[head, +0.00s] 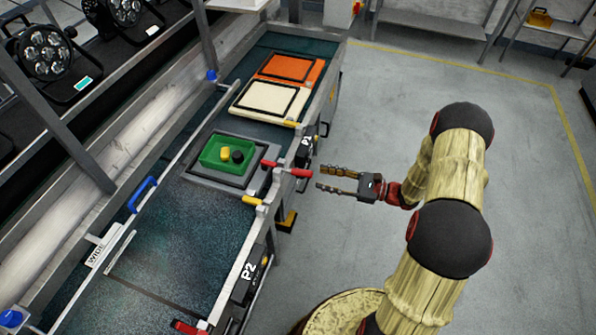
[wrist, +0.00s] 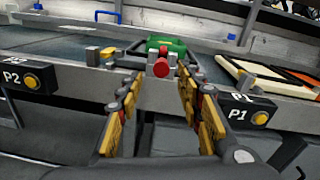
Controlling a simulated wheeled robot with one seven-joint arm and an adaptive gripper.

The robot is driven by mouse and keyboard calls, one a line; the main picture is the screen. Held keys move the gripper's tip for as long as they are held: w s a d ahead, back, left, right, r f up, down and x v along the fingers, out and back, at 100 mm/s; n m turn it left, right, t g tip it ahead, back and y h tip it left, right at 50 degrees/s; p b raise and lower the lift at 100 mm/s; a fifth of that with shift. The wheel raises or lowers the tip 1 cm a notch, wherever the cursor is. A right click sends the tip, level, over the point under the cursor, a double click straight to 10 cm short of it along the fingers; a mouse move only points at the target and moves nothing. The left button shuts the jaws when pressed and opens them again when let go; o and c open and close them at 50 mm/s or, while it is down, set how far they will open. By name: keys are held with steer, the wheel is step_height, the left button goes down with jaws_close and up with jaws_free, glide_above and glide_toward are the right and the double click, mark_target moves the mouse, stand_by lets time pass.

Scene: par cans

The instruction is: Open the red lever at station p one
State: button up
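The red lever (head: 300,172) sticks out from the bench's front edge beside the green tray, close to the P1 box (head: 304,148). In the wrist view the red lever (wrist: 160,67) is seen end-on, ahead of my fingers and between their tips. The P1 label (wrist: 240,113) is below it to the right. My gripper (head: 320,178) is open and empty, with its fingers pointing at the lever's outer end from the aisle side. A small gap seems to separate them. Both fingers also show in the wrist view (wrist: 160,84).
The green tray (head: 208,155) holds a yellow and a black piece. Cream (head: 245,100) and orange (head: 307,83) panels lie farther along the bench. The P2 box (head: 247,272) and another red lever (head: 188,327) are nearer. The grey floor (head: 440,75) on the right is clear.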

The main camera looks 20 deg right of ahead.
mark_target(290, 170)
steer(key=b+x, duration=0.2)
steer(key=x, duration=0.5)
steer(key=shift+w+a+f, duration=0.1)
steer(key=shift+w+a, duration=0.1)
steer(key=shift+w, duration=0.15)
steer(key=shift+c, duration=1.3)
jaws_close()
